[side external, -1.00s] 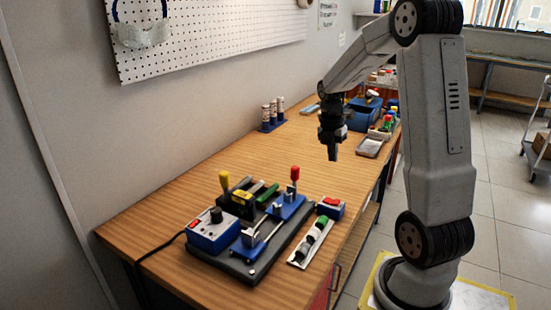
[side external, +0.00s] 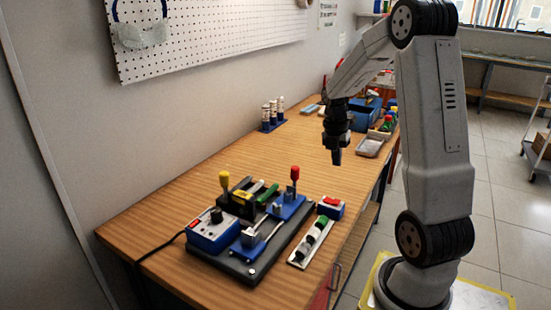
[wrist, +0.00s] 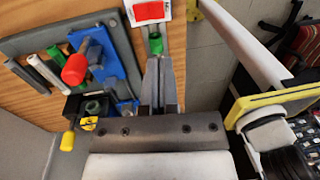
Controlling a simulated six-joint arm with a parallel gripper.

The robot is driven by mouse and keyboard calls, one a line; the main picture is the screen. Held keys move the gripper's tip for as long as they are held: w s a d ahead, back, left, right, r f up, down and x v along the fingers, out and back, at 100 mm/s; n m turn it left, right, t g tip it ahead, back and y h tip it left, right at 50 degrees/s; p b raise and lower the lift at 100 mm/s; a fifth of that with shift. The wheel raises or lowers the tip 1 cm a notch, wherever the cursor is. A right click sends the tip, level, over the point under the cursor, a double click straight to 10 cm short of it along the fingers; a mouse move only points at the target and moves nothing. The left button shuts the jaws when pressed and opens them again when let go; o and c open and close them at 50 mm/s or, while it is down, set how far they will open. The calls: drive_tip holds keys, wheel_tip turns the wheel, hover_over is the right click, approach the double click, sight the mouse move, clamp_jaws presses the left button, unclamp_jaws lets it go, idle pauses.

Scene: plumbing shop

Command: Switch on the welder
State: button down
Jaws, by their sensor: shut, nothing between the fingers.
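The welder is a dark base plate (side external: 272,265) on the bench, carrying a blue control box (side external: 212,236) with a black knob and a small red switch (side external: 194,224). Blue clamp parts and red and yellow handles stand on it. The red handle (wrist: 75,68) and yellow handle (wrist: 67,141) also show in the wrist view. The control box is not visible in the wrist view. My gripper (side external: 337,163) is shut and empty, pointing down in the air beyond the welder. It also shows in the wrist view (wrist: 160,62).
A small box with a red top (side external: 331,206) and a white strip with green and black pieces (side external: 310,243) sit right of the welder. Spray cans (side external: 272,112) stand by the wall. A grey tray (side external: 372,145) and blue bin lie farther back.

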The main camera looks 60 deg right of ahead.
sight(337, 201)
drive_tip(key=f, duration=0.4)
drive_tip(key=s+f, duration=0.1)
drive_tip(key=f, duration=0.7)
drive_tip(key=shift+s, duration=0.25)
drive_tip(key=shift+s+f, duration=0.1)
drive_tip(key=shift+f, duration=0.1)
drive_tip(key=shift+w, duration=0.2)
drive_tip(key=shift+w+r, duration=0.3)
drive_tip(key=shift+w, duration=0.25)
drive_tip(key=shift+r, duration=0.2)
wheel_tip(337, 201, up, 14)
drive_tip(key=s, duration=0.1)
drive_tip(key=shift+s+f, duration=0.2)
drive_tip(key=shift+s, duration=0.15)
idle(0.5)
